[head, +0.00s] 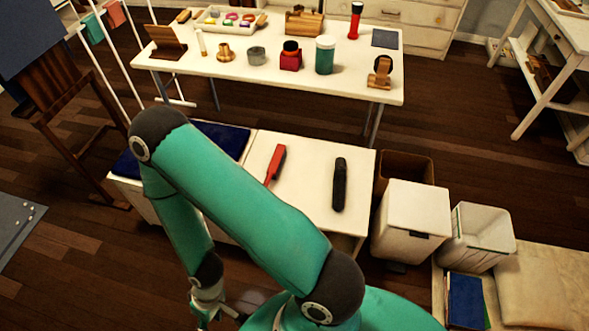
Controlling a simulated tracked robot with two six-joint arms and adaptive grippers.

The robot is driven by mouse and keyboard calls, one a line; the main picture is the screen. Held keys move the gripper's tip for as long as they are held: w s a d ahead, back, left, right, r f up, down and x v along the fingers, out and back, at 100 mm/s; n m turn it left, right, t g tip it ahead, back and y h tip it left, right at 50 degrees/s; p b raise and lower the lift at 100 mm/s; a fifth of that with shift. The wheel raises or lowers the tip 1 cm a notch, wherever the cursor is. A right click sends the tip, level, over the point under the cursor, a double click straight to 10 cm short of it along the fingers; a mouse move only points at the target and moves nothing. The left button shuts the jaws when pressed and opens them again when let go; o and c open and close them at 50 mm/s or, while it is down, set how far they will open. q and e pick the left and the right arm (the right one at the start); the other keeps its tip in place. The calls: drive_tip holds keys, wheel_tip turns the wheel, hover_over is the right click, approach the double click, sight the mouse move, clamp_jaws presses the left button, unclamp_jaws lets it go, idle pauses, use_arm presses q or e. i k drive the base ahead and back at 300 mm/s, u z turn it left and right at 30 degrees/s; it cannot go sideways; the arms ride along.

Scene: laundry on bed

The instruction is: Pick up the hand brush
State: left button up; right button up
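Two long objects lie on the low white cabinet top, and either could be the hand brush. One has a red handle (276,163), and its near end is hidden behind my arm. The other is a slim black object (339,185) lying lengthwise to its right, fully in view. My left gripper (210,309) hangs low at the bottom of the head view, below the folded teal arm, apart from both objects. Its fingers are small and partly cut off, so its opening is unclear. My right gripper is out of view.
A dark blue cushion (222,137) lies left on the low cabinet. A white table (230,70) with jars and tools stands behind. White bins (411,211) stand to the right. My arm crosses in front of the cabinet. The top around the black object is clear.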

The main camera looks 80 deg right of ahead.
sight(272, 172)
drive_tip(key=z, duration=1.2)
drive_tip(key=k, duration=0.1)
drive_tip(key=z, duration=0.1)
drive_tip(key=i, duration=0.75)
